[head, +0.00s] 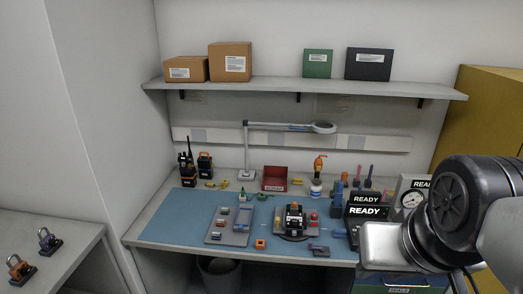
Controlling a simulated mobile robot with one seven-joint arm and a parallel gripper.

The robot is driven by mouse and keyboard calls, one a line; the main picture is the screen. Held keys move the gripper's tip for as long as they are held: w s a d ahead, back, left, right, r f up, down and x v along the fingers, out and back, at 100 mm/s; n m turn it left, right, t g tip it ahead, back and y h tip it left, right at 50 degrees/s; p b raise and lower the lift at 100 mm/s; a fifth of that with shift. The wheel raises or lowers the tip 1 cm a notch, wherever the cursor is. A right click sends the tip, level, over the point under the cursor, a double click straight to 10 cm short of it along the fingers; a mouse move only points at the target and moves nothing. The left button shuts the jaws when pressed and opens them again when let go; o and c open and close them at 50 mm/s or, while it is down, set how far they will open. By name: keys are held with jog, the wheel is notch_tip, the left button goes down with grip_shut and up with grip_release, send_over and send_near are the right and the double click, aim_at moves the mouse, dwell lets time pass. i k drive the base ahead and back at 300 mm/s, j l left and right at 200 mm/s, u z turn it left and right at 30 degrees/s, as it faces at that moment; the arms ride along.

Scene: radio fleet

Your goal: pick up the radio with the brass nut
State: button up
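Two dark handheld radios with orange parts stand upright at the back left of the workbench: one with a tall antenna (187,173) and one slightly behind it to the right (205,164). A black device with a pale front (294,219) sits on a dark round base in the middle of the blue mat (178,218). I cannot tell whether it is a radio. A brass nut is too small to make out on any of them. My arm shows at the right edge, but my gripper is outside the picture.
A grey tray (227,239) with small parts lies on the mat, with a red bin (274,178) behind. A magnifier lamp (247,172) stands at the back. Black READY displays (366,211) and bottles crowd the right. Padlocks (47,239) sit on a separate left counter. The mat's left part is clear.

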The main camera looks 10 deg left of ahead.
aim_at(188, 175)
jog(key=i+j+u, duration=0.1)
jog(key=j, duration=0.4)
jog(key=i+j, duration=0.3)
jog(key=j, duration=0.15)
jog(key=i+j+u, duration=0.15)
jog(key=j, duration=0.35)
jog(key=i+j, duration=0.35)
jog(key=i+j+u, duration=0.15)
jog(key=j, duration=0.35)
jog(key=i, duration=0.05)
